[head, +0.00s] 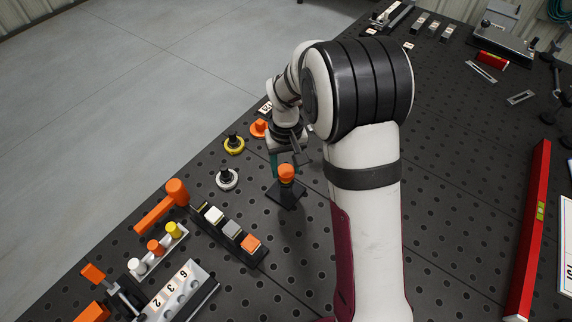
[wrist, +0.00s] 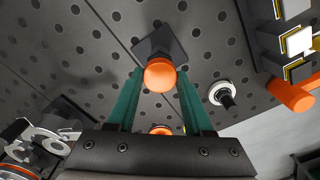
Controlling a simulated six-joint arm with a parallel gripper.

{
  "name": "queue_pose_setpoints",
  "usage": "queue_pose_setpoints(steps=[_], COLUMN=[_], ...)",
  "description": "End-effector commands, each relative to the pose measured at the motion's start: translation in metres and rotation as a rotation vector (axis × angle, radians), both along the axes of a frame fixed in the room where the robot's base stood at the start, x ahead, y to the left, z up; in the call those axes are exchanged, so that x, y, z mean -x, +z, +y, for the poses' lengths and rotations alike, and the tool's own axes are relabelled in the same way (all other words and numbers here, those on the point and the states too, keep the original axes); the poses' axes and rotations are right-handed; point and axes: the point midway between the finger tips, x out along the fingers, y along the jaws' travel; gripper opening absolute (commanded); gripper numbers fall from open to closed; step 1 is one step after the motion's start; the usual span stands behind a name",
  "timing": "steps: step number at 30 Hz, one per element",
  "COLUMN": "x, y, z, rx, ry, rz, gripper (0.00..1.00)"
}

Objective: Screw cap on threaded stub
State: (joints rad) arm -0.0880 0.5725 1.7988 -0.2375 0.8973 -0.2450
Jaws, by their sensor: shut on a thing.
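The orange cap (head: 286,172) sits at the top of a black stub with a square base plate (head: 286,194), in line with it. I cannot tell how far the threads are engaged; the cap covers the stub's top. In the wrist view the orange cap (wrist: 160,76) lies between the green fingers of my gripper (wrist: 160,85), with the square base plate (wrist: 149,50) beyond it. My gripper (head: 280,163) is shut on the cap, coming from behind it in the head view.
Yellow (head: 234,145), white (head: 227,179) and orange (head: 258,128) round pieces stand nearby on the perforated bench. An orange-headed mallet (head: 176,191) and a black block rack (head: 240,243) lie at front left. Bare bench lies just right of the stub's base.

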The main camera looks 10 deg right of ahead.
Motion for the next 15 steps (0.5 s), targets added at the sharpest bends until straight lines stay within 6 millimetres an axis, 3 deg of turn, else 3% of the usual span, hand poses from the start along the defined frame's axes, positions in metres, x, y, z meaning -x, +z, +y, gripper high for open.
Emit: queue_pose_setpoints(steps=[3,10,15], x=[-0.0007,-0.0007,-0.0008], y=[0.0005,0.0004,-0.0001], z=[0.0002,0.0002,0.0003], rx=[0.000,0.000,0.000], ry=[-0.116,-0.144,-0.336], rz=[-0.002,-0.002,-0.002], gripper=[0.00,0.00,0.00])
